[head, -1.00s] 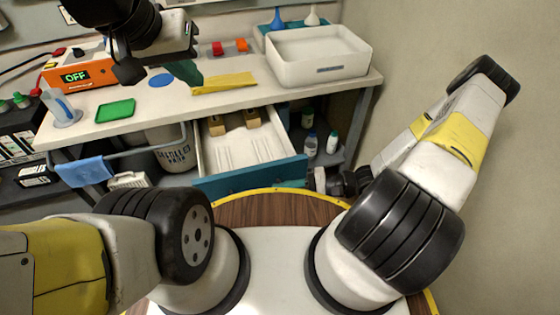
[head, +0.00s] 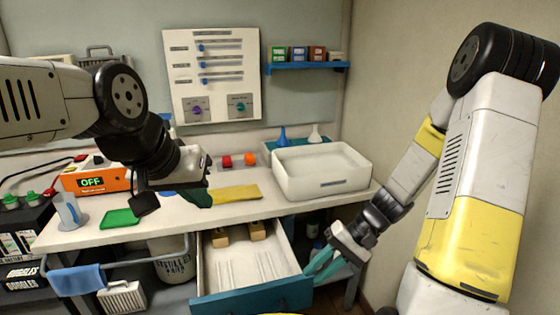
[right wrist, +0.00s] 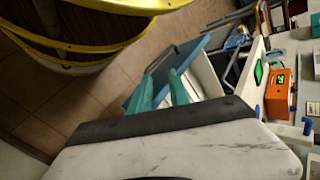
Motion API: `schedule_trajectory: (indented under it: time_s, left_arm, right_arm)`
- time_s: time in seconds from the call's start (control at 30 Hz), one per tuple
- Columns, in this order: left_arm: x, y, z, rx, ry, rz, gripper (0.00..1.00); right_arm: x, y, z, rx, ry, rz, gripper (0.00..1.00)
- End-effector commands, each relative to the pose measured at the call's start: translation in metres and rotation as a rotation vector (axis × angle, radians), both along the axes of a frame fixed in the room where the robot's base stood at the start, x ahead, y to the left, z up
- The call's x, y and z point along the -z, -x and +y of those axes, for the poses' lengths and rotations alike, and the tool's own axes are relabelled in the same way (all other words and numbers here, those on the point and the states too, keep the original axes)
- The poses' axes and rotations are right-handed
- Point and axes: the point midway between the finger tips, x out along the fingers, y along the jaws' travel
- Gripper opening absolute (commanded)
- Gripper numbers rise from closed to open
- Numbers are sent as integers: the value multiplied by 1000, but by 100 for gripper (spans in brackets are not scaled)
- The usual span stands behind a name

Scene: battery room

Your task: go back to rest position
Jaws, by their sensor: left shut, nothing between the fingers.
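My left gripper (head: 197,197) is in the head view above the bench, its teal fingers partly hidden by its own body. It is shut and holds nothing. My right gripper (head: 325,264) hangs beside the right front corner of the open drawer (head: 292,285), fingers pointing down and left. In that view the drawer's blue front (right wrist: 140,88) lies just beyond the fingertips. I cannot tell whether they touch it.
The bench (head: 90,235) carries a white tub (head: 325,185), an orange device (head: 95,178) reading OFF, a green pad (head: 121,217) and a yellow cloth (head: 236,193). The drawer, holding tan blocks, juts out. A wall (head: 400,70) stands at the right.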

Motion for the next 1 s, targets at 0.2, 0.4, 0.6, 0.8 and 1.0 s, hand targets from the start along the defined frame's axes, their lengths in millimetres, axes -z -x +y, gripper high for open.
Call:
schedule_trajectory:
  time_s: [0.2,0.4,0.6,0.8,1.0]
  left_arm:
    - [0,0,0,0,0,0,0]
    - [0,0,0,0,0,0,0]
    - [0,0,0,0,0,0,0]
    - [0,0,0,0,0,0,0]
    - [0,0,0,0,0,0,0]
  right_arm:
    - [-73,0,-13,-64,209,-167,22]
    - [-137,10,-23,-70,371,-337,22]
    - [-197,29,-32,-27,493,-529,22]
    - [-241,50,-42,39,554,-694,22]
    - [-258,60,-48,79,571,-765,22]
